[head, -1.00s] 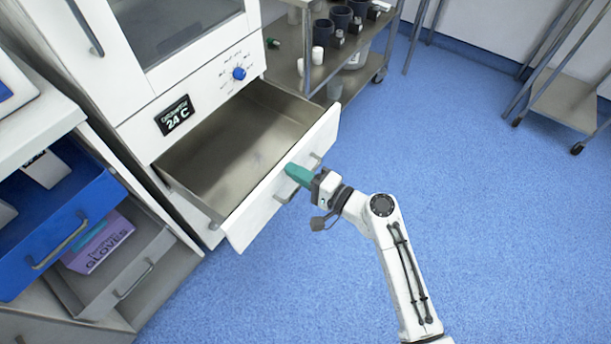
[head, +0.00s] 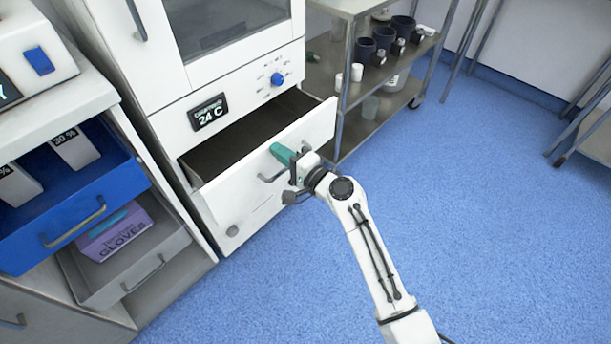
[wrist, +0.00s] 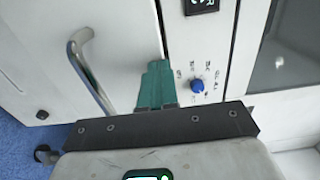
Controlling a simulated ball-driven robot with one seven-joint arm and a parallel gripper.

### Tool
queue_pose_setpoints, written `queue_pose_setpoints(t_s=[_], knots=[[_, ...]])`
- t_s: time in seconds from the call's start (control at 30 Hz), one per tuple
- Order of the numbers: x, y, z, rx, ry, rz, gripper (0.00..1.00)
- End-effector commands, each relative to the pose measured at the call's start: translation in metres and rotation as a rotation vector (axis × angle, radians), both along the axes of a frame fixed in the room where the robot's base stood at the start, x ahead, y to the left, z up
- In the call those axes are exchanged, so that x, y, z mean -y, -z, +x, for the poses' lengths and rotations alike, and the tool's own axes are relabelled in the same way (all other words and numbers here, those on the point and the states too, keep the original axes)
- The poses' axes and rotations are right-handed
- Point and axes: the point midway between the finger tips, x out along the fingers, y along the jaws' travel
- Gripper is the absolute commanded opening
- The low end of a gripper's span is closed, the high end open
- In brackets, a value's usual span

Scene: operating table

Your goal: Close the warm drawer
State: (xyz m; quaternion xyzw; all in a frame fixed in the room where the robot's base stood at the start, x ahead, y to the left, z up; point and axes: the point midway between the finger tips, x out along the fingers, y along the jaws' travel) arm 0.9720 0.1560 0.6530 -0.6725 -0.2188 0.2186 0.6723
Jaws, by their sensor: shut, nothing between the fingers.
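The warm drawer (head: 232,188) is the white drawer under the 24 C display (head: 208,112) of a white cabinet. In the wrist view the fingers (wrist: 157,82) lie close to the white front, beside the handle (wrist: 88,75). I cannot tell whether they touch the front.
At left, a blue drawer (head: 128,182) and a grey drawer with a purple gloves box (head: 118,232) stand open. A metal trolley (head: 338,125) with dark cups and white bottles stands right of the cabinet. The blue floor (head: 480,220) at right is clear.

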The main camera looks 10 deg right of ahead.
Motion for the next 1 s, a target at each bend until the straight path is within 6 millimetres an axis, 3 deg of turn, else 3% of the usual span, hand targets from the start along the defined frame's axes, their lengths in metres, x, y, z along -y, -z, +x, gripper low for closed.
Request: queue_pose_setpoints(t_s=[0.2, 0.4, 1.0], knots=[[-0.033, 0.004, 0.043, 0.002, -0.003, -0.001, 0.00], [-0.047, 0.003, 0.065, 0.000, 0.000, 0.000, 0.00], [-0.053, 0.000, 0.073, -0.001, 0.001, 0.000, 0.00]])
